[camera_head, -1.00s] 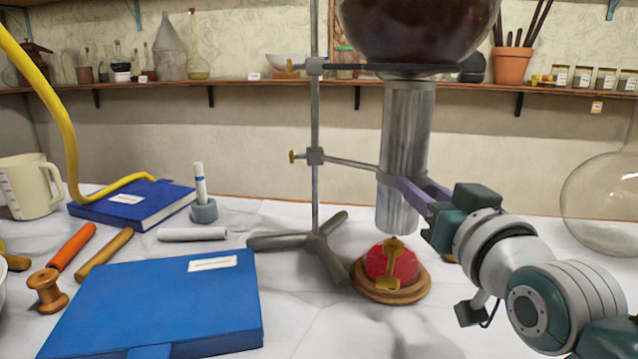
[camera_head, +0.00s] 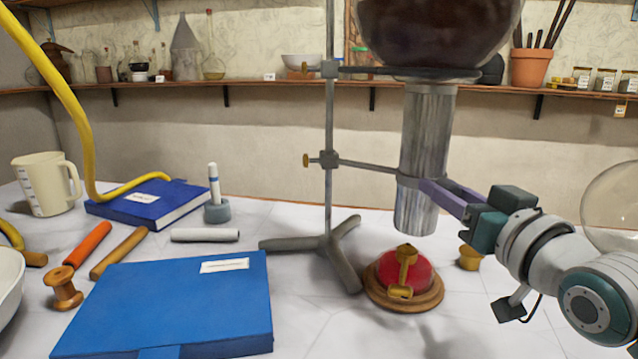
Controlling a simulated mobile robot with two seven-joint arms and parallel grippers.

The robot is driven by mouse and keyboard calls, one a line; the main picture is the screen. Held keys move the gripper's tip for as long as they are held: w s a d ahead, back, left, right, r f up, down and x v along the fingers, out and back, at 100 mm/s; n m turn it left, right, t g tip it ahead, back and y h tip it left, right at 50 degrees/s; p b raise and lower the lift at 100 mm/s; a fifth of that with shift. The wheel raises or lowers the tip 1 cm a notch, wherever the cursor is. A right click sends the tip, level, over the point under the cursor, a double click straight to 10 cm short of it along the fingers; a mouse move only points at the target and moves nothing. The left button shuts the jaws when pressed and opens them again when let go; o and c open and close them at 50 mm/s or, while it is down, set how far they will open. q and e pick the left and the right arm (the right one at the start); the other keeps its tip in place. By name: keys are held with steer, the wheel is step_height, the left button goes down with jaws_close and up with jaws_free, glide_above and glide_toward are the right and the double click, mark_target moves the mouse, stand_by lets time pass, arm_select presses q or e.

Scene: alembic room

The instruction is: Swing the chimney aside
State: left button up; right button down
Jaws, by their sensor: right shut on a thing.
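The chimney (camera_head: 424,130) is an upright grey metal tube under a large dark round flask (camera_head: 430,30). A thin side arm (camera_head: 365,165) joins it to the upright rod (camera_head: 329,190) of a tripod stand. My right gripper (camera_head: 437,190) reaches in from the right, its purple fingers shut at the chimney's lower part, by the side arm's end. The fingers hide part of the tube, and I cannot tell exactly how they grip it. The chimney's lower end hangs just above and slightly right of a red dome (camera_head: 420,268) with a brass key-like piece on a round wooden base. My left gripper is not in view.
The tripod's feet (camera_head: 345,250) spread left of the red dome. A small brass cup (camera_head: 470,257) stands to its right. A clear glass globe (camera_head: 615,205) stands at far right.

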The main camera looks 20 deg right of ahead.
steer(key=c, duration=0.6)
jaws_free()
steer(key=s, duration=0.3)
steer(key=s+a+p, duration=0.1)
steer(key=s, duration=0.5)
steer(key=shift+s+a, duration=0.25)
steer(key=shift+s, duration=0.1)
